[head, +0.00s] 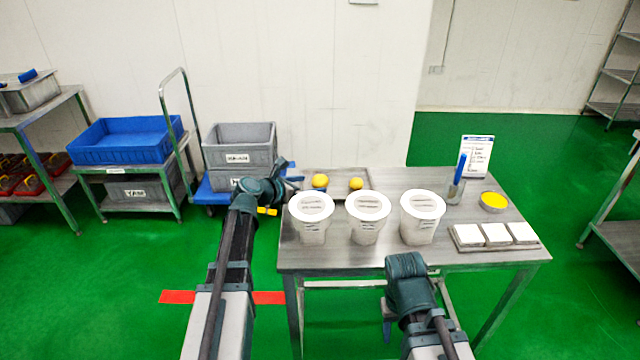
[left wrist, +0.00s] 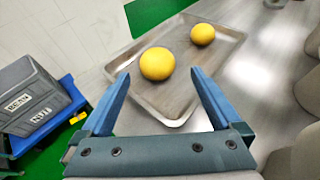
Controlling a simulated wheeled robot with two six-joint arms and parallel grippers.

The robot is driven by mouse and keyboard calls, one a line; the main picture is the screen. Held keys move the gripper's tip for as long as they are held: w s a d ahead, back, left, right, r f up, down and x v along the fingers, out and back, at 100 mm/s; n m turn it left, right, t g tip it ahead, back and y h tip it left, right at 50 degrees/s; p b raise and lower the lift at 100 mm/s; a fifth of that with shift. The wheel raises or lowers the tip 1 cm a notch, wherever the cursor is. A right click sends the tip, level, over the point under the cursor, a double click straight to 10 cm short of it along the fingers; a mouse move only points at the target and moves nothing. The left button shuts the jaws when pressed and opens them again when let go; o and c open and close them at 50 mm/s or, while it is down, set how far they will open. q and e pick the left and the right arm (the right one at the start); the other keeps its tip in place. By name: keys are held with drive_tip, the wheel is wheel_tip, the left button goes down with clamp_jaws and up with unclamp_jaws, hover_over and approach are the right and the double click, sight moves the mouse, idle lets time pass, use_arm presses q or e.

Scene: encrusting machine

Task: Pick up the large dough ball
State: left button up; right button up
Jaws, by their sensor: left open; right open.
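The large dough ball (left wrist: 157,64) is yellow and round and sits on a shallow metal tray (left wrist: 178,107) on the table. It also shows in the head view (head: 320,181), at the left of the tray. A smaller yellow dough ball (left wrist: 203,34) lies on the same tray, further to the right. My left gripper (left wrist: 157,85) is open and empty, and in the left wrist view the large ball appears between and beyond its fingertips, apart from both. My right gripper (head: 387,328) is low in front of the table's near edge, and its fingers are mostly hidden behind the wrist.
Three white lidded tubs (head: 367,232) stand along the table's front, close to the tray. A bowl of yellow filling (head: 493,201), a cup with a blue-handled tool (head: 455,192), a sign (head: 477,158) and white blocks (head: 496,234) occupy the right side.

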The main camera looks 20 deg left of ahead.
sight(317, 183)
use_arm(q)
drive_tip(key=b+x, duration=0.1)
drive_tip(key=x, duration=0.3)
drive_tip(key=shift+w, duration=0.35)
drive_tip(key=c, duration=1.5)
drive_tip(key=shift+r, duration=0.1)
wheel_tip(317, 183, up, 10)
drive_tip(key=p, duration=0.9)
drive_tip(key=shift+p, duration=0.4)
